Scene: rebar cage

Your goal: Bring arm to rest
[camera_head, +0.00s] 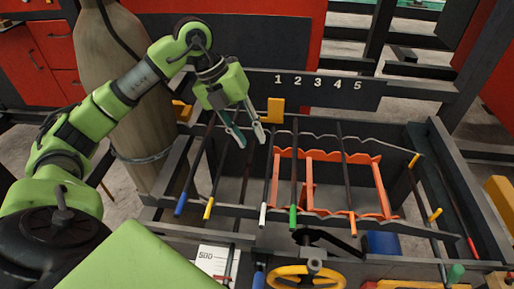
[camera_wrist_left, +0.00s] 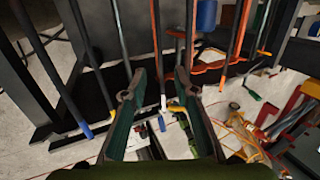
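My left arm comes in from the left in the head view. My left gripper (camera_head: 252,144) is above the rack, its two fingers apart with nothing between them. In the left wrist view the open fingers (camera_wrist_left: 160,76) also show, with dark rods beyond them. The rods lie across the rack (camera_head: 229,190): a blue-tipped rod (camera_head: 190,180), a yellow-tipped rod (camera_head: 216,180), a white-tipped rod (camera_head: 268,180), a green-tipped rod (camera_head: 294,170) and an orange-tipped rod (camera_head: 347,180). My right gripper is not in view.
An orange notched frame (camera_head: 308,185) stands in the rack. A numbered board (camera_head: 345,92) is behind it. A wrapped column (camera_head: 135,130) stands close to my left arm. A yellow handwheel (camera_head: 307,276) is at the front. Some room is open above the rack's right half.

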